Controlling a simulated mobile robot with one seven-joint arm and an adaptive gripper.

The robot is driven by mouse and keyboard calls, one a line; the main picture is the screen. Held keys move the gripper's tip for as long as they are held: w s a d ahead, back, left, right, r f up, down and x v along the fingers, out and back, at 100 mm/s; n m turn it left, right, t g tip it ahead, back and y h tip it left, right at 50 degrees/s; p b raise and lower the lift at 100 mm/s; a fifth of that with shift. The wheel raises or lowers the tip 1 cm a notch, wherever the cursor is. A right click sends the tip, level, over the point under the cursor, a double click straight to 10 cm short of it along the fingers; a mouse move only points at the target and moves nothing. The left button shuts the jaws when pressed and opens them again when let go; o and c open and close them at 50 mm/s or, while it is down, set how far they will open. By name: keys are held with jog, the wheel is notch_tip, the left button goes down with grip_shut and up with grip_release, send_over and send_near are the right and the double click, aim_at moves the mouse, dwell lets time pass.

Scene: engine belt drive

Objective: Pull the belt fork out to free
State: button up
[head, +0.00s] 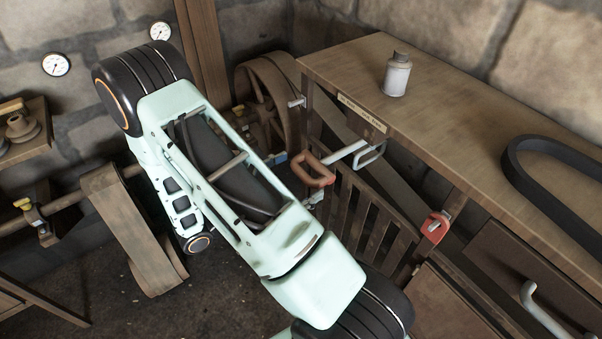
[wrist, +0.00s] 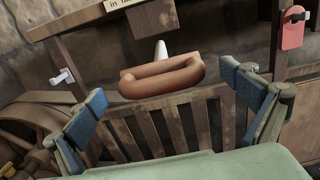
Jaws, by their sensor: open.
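The belt fork's orange-red loop handle (head: 316,169) sits on a pale rod (head: 346,152) in front of the slatted guard below the bench. In the wrist view the handle (wrist: 163,81) lies nearly level, near the middle, with its rod running back behind it. My gripper (wrist: 176,95) is open, its two blue-padded fingers spread to the left and right of the handle, with clear gaps on both sides. Nothing is between the pads except the handle seen beyond or level with them; the exact depth is unclear. In the head view my arm hides most of the gripper.
The wooden bench (head: 455,115) stands above the handle, bearing a bottle (head: 397,76) and a black belt loop (head: 515,165). A slatted guard (head: 365,212) is below. A red tag (head: 435,227) hangs at right. A large wheel (head: 268,95) stands behind my arm.

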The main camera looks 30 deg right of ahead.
jog(key=s+a, duration=0.1)
jog(key=a, duration=1.1)
dwell(0.4)
